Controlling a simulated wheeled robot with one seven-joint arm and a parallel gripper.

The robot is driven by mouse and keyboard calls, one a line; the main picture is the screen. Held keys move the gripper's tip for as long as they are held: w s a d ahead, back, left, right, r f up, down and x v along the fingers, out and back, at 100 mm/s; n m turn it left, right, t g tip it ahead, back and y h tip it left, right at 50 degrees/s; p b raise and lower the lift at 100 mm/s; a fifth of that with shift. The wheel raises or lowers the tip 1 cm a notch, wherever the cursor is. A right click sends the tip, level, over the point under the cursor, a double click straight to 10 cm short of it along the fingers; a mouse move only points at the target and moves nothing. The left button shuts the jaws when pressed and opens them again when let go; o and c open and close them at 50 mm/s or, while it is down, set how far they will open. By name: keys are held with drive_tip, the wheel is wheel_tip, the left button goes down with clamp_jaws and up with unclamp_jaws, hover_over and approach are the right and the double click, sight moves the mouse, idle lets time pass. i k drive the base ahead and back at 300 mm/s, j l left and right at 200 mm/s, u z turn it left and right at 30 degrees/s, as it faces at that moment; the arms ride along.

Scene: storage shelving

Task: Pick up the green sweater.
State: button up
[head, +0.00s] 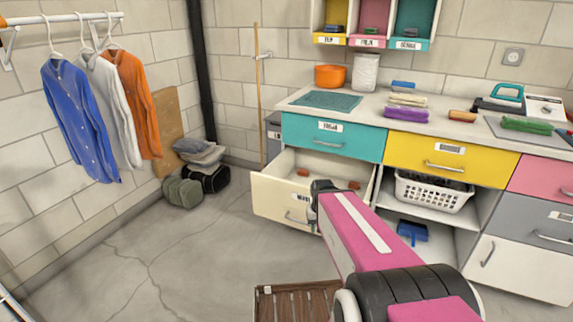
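A folded green garment (527,125), which looks like the green sweater, lies on a grey mat (555,138) at the right of the countertop. My pink arm reaches up from the lower right, and its dark end with my gripper (320,190) is in front of the open cream drawer (277,208). The gripper is well to the left of the green garment and lower, apart from it. Its fingers are not clear, so I cannot tell whether it is open or shut.
A purple folded garment (406,115) and an orange-brown item (462,116) lie on the counter (440,127). An iron (507,94) stands behind the green garment. The open drawer juts out beside my arm.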

sight(529, 127)
drive_tip(key=z, duration=1.85)
